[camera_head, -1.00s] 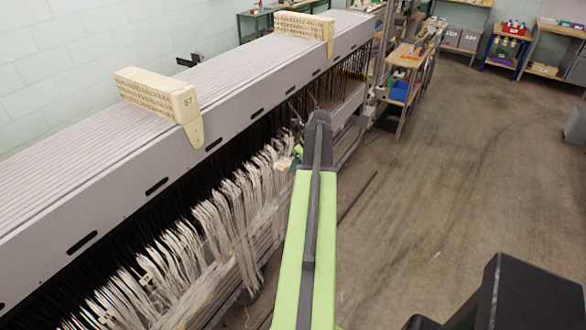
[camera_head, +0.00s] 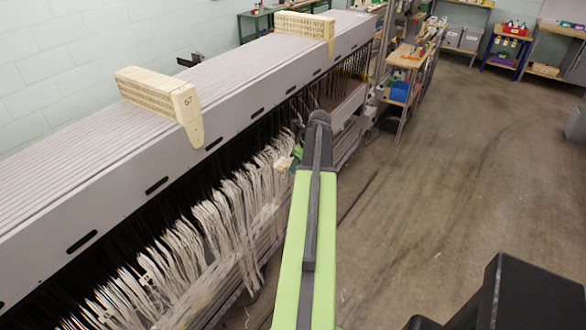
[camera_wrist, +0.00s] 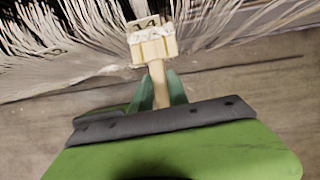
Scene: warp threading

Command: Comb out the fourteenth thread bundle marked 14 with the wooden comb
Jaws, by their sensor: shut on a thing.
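My gripper (camera_wrist: 160,88) is shut on the handle of the wooden comb (camera_wrist: 153,47), seen in the wrist view. The comb's pale head points away from the jaws, up against the white threads. Whether its teeth are in the threads is too small to tell. White thread bundles (camera_head: 187,243) hang in a long row below the grey frame in the head view, and they spread to both sides of the comb in the wrist view (camera_wrist: 90,40).
The long grey loom frame (camera_head: 110,195) runs diagonally along the left, with two cream blocks (camera_head: 158,95) (camera_head: 305,27) on top, the nearer marked 57. A workbench (camera_head: 408,58) with blue bins stands beyond the frame.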

